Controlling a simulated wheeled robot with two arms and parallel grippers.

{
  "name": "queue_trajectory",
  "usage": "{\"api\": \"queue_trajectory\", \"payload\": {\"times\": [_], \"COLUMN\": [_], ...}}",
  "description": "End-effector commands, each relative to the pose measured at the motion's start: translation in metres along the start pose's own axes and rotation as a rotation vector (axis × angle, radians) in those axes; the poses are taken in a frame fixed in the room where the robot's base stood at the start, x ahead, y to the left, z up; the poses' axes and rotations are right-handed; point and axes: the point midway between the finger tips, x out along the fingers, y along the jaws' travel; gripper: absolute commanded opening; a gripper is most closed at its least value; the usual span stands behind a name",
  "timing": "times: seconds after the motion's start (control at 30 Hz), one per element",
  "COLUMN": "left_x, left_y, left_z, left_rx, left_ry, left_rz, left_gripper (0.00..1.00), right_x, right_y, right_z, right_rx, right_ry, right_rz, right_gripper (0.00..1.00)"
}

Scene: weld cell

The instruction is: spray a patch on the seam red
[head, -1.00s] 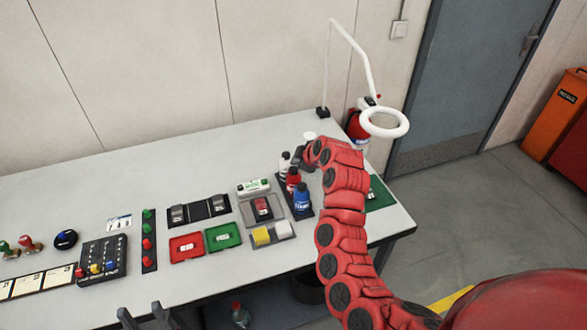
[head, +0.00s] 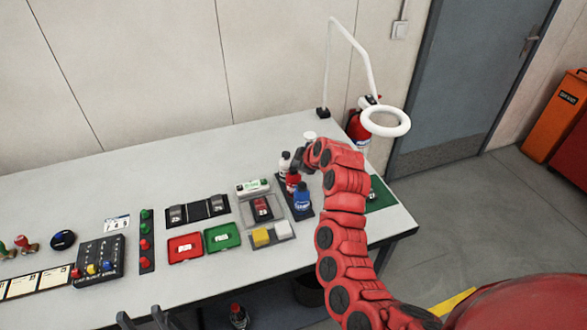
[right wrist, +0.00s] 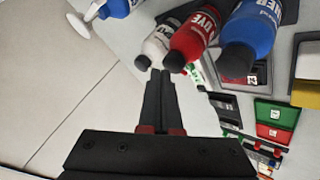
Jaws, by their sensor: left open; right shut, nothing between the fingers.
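A red bottle (head: 293,180) with a dark cap stands between a white bottle (head: 284,163) and a blue bottle (head: 303,196) on a dark mat at the right of the bench. The right wrist view shows the red bottle (right wrist: 194,36), the white one (right wrist: 160,42) and the blue one (right wrist: 250,38) close up. My right gripper (right wrist: 160,78) is shut and empty, its tips near the white and red bottles' caps; contact cannot be told. My left gripper (head: 143,318) is open at the bottom edge, in front of the bench. I cannot make out a seam for certain.
A grey tray (head: 280,212) with a red-topped block lies left of the bottles. Red (head: 185,248) and green (head: 222,237) trays and a button box (head: 98,262) lie further left. A ring lamp (head: 384,122) overhangs the right end. The bench's back left is clear.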

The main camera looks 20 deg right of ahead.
Motion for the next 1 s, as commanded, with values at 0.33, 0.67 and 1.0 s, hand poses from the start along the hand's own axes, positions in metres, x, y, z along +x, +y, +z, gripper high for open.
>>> {"api": "queue_trajectory", "payload": {"times": [0.33, 0.67, 1.0], "left_x": [-0.005, -0.009, -0.011], "left_y": [0.000, 0.000, 0.001], "left_z": [0.001, 0.002, 0.002], "left_rx": [0.000, 0.000, 0.000], "left_ry": [0.000, 0.000, 0.000], "left_rz": [0.000, 0.000, 0.000], "left_gripper": [0.50, 0.50, 0.50], "right_x": [0.003, 0.005, 0.006], "right_y": [-0.002, -0.004, -0.005], "right_z": [0.002, 0.004, 0.005], "right_rx": [0.000, 0.000, 0.000], "right_ry": [0.000, 0.000, -0.001], "right_rz": [0.000, -0.001, -0.001], "right_gripper": [0.00, 0.00, 0.00]}}
